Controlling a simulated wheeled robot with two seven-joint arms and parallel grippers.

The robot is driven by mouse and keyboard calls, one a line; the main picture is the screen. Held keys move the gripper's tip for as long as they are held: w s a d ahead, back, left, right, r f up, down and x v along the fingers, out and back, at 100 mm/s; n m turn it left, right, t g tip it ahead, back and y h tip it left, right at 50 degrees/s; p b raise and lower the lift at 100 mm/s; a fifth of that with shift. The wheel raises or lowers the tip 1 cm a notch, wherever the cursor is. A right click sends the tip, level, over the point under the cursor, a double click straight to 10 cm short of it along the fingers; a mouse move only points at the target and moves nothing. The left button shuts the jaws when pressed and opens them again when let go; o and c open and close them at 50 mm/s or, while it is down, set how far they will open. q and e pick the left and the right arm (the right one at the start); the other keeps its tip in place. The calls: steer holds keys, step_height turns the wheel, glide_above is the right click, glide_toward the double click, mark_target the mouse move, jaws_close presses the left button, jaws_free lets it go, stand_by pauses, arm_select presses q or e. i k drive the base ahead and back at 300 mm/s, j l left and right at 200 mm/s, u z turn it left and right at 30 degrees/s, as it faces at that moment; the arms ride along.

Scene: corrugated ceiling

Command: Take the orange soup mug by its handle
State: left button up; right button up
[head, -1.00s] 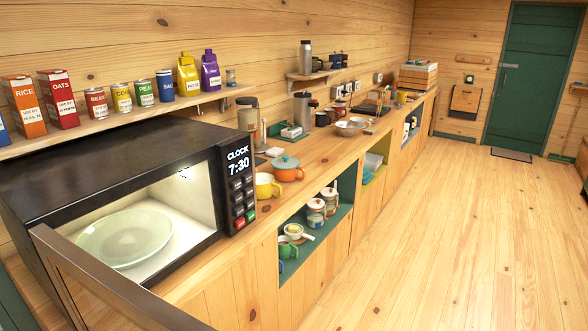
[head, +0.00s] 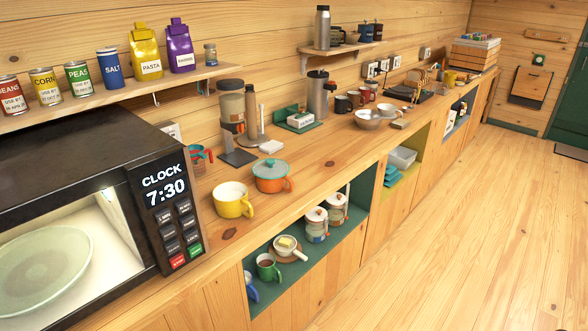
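The orange soup mug (head: 271,177) stands upright on the wooden counter, with a teal lid on top and its orange handle on the right, towards the counter's front edge. A yellow mug (head: 231,200) stands just in front of it to the left, its handle also on the right. Neither of my grippers is in the head view.
An open microwave (head: 90,210) with a pale plate (head: 42,270) inside stands at the left. Counter to the mug's right is clear. Jars (head: 316,223) sit in the cubby below.

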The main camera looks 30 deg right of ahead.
mark_target(270, 186)
steer(key=i+l, duration=0.1)
steer(key=l, duration=0.35)
steer(key=i+l, duration=0.15)
steer(key=l, duration=0.3)
steer(key=i+l, duration=0.1)
steer(key=l, duration=0.35)
steer(key=i+l, duration=0.15)
steer(key=l, duration=0.3)
